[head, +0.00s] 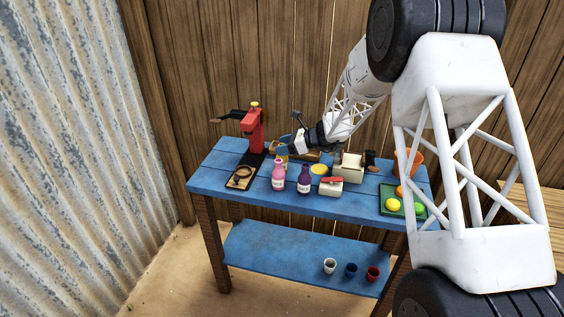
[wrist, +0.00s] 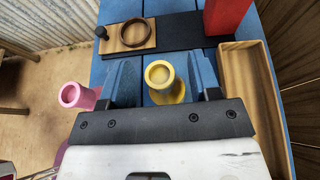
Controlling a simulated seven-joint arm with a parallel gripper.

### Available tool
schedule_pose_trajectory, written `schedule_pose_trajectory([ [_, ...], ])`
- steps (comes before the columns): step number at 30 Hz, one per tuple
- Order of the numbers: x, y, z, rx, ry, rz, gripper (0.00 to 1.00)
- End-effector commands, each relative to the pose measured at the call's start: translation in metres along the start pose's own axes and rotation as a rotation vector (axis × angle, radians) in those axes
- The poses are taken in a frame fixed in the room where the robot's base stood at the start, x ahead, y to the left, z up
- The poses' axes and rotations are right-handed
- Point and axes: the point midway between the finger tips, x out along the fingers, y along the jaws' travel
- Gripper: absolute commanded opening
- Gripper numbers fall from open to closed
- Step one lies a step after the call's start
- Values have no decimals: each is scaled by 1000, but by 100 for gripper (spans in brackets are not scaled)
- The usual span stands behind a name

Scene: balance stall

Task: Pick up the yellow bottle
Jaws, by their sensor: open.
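The yellow bottle (wrist: 160,80) stands on the blue table, seen from above in the wrist view. In the head view it (head: 283,160) is mostly hidden behind the pink bottle (head: 278,176) and my gripper. My gripper (wrist: 160,66) is open, with one blue-grey finger on each side of the yellow bottle. The right finger looks close to it; I cannot tell whether either finger touches. In the head view my gripper (head: 284,146) reaches in from the right, low over the table's back part.
The pink bottle (wrist: 77,94) stands just outside my left finger. A wooden tray (wrist: 234,62) lies to the right. A red press (head: 254,130) and a ring (head: 243,174) are at left. A purple bottle (head: 304,180) and boxes (head: 348,169) stand right of the pink bottle.

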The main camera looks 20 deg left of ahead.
Motion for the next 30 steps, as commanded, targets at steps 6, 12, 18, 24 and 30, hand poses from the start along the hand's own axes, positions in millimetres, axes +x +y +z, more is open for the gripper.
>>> schedule_pose_trajectory([
  [6,21,0,1,0,-1,1,57],
  [12,24,0,1,0,-1,0,57],
  [18,24,0,1,0,-1,0,57],
  [24,24,0,1,0,0,0,57],
  [30,24,0,1,0,0,0,31],
])
